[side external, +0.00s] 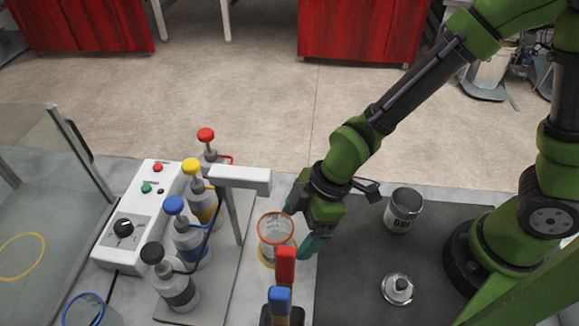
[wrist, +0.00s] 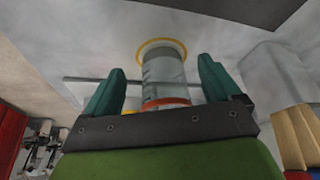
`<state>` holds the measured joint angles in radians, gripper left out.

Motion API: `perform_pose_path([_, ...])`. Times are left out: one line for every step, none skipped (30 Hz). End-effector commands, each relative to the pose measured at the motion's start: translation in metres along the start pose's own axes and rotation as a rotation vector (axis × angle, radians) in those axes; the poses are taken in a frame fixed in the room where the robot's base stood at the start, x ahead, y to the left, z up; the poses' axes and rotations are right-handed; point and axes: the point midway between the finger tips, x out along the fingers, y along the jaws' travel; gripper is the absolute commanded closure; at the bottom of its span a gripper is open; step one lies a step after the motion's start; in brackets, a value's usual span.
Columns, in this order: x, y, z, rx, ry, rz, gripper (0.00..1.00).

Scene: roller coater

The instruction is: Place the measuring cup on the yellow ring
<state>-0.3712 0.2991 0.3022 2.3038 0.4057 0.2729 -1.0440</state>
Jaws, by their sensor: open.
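The clear measuring cup (side external: 275,240) with an orange-red rim stands upright on the light worktop, left of the dark mat. A yellow ring (side external: 263,262) shows at its foot. In the wrist view the foot of the cup (wrist: 163,70) sits within the yellow ring (wrist: 179,43). My gripper (side external: 302,224) is open beside the cup's right side in the side view. In the wrist view my teal fingers (wrist: 162,66) are apart, one on each side of the cup. I cannot tell whether either finger touches it.
Several pump bottles with coloured caps (side external: 191,165) stand left, beside a grey bracket (side external: 240,180) and control box (side external: 130,226). Red and blue blocks (side external: 285,265) stand in front. A metal can (side external: 403,211) and small metal lidded item (side external: 397,289) are on the mat. Another yellow ring (side external: 42,240) lies far left.

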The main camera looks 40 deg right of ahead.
Motion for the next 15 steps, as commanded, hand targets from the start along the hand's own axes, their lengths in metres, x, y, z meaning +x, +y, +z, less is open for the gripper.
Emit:
perform_pose_path([-0.004,0.002,0.009,0.007,-0.001,0.002,0.1])
perform_pose_path([-0.005,0.001,0.013,0.006,0.0,0.001,0.1])
perform_pose_path([-0.008,0.001,0.018,0.006,0.0,0.002,0.1])
perform_pose_path([-0.009,0.001,0.022,0.006,0.0,0.002,0.1])
perform_pose_path([-0.011,0.001,0.026,0.005,-0.001,0.002,0.1])
perform_pose_path([-0.013,0.001,0.031,0.006,0.0,0.003,0.1])
perform_pose_path([-0.015,0.001,0.035,0.005,0.0,0.002,0.1])
perform_pose_path([-0.016,0.002,0.038,0.006,0.0,0.003,0.1])
perform_pose_path([-0.018,0.002,0.043,0.006,0.0,0.003,0.1])
perform_pose_path([-0.019,0.001,0.046,0.005,0.0,0.002,0.1])
perform_pose_path([-0.02,0.001,0.049,0.004,-0.001,0.003,0.1])
perform_pose_path([-0.022,0.001,0.052,0.004,0.0,0.002,0.1])
perform_pose_path([-0.023,0.001,0.055,0.004,0.0,0.003,0.1])
perform_pose_path([-0.024,0.001,0.057,0.004,0.0,0.002,0.1])
perform_pose_path([-0.025,0.001,0.06,0.003,0.0,0.002,0.1])
